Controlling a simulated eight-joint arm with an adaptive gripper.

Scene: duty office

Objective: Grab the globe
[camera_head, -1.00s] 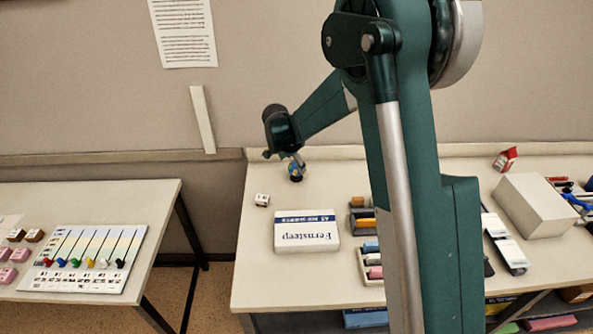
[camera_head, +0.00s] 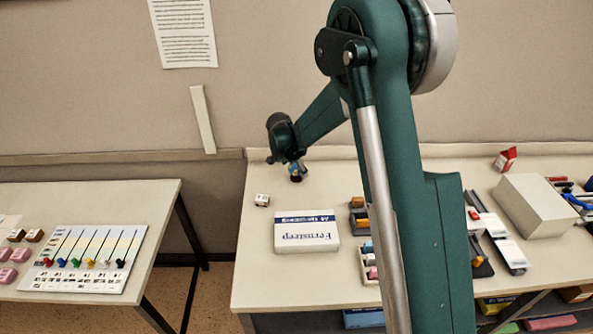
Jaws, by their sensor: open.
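The globe (camera_head: 297,174) is a small blue and yellow ball on a dark base. It stands at the back left of the right-hand table. My gripper (camera_head: 289,161) is open and comes down from above onto the globe's upper part. It hides the top of the globe. The fingers are small and dark here, and I cannot tell whether they touch the globe.
A white die-like cube (camera_head: 262,200) and a white Fernsteep box (camera_head: 307,231) stand in front of the globe. An orange-and-grey item (camera_head: 358,221) and a tray (camera_head: 370,265) lie to the right. The wall (camera_head: 290,80) is close behind.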

